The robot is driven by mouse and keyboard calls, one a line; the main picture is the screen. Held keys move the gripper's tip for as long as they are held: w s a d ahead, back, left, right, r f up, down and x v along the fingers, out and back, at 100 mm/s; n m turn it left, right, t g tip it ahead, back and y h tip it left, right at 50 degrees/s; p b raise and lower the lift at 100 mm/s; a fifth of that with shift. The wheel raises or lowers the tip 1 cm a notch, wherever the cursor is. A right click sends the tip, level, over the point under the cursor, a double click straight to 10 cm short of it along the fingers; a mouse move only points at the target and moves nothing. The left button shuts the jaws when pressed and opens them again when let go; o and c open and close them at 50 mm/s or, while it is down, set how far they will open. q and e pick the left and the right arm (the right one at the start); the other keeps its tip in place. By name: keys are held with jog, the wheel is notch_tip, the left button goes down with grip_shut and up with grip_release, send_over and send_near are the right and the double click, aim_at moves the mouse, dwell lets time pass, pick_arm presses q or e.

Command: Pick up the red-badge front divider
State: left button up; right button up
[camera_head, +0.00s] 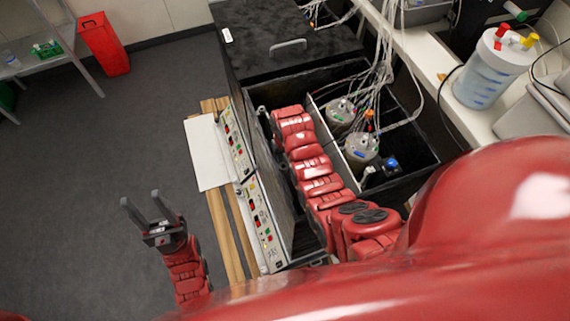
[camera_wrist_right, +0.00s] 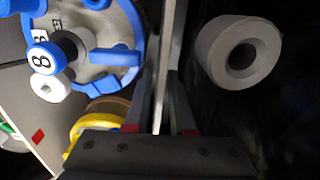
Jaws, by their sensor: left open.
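In the right wrist view, a pale panel (camera_wrist_right: 20,115) with a small red badge (camera_wrist_right: 37,137) stands at the left. A thin upright plate (camera_wrist_right: 172,45) runs between the fingers of my right gripper (camera_wrist_right: 163,85); I cannot tell whether they touch it. In the head view, a pale divider (camera_head: 333,145) stands in the black bin between my right arm and the vessels. My right gripper is hidden there, down inside the bin. My left gripper (camera_head: 140,197) is open and empty above the floor to the left.
The black bin (camera_head: 425,155) holds two vessels (camera_head: 361,147) with tubes and cables. Control panels (camera_head: 262,222) line its left side. A blue-topped vessel (camera_wrist_right: 105,60) marked 8 and a grey ring (camera_wrist_right: 240,48) are close to my right gripper.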

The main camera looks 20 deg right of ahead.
jog(key=shift+f, duration=0.7)
grip_shut()
dwell(1.0)
